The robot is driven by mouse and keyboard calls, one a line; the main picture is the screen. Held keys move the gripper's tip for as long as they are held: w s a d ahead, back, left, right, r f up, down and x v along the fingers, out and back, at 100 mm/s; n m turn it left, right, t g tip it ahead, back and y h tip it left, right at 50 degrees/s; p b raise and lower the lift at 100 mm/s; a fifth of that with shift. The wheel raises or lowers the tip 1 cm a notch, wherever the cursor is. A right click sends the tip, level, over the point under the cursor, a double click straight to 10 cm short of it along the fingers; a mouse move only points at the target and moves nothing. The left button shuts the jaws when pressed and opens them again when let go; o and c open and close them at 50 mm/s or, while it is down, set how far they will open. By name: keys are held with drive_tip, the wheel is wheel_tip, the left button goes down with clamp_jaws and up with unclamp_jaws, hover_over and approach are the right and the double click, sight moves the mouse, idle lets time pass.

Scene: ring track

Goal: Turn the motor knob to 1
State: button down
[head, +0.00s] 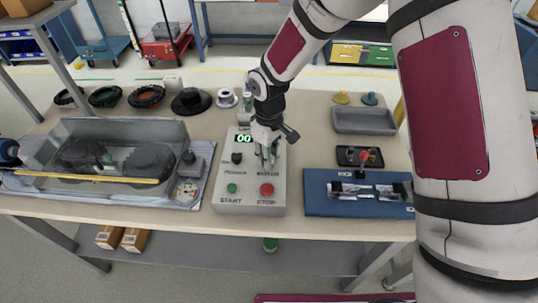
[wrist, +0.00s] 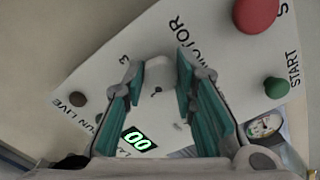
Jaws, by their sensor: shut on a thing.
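The control box (head: 250,192) stands on the table with a green 00 display (head: 244,139), which also shows in the wrist view (wrist: 139,141). My gripper (head: 267,165) points down at the right half of the box, above the MOTOR label. In the wrist view its two teal-padded fingers stand on either side of the pale motor knob (wrist: 157,75), shut on it. The MOTOR label and a figure 3 show near it. The knob's pointer direction is not clear. In the head view my gripper hides the knob.
The green START button (head: 231,188) and red STOP button (head: 267,190) are at the box's front. A clear tank (head: 120,135) stands left, a blue board (head: 320,203) right.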

idle(0.3)
drive_tip(key=c, duration=1.3)
unclamp_jaws()
wheel_tip(320, 180, up, 12)
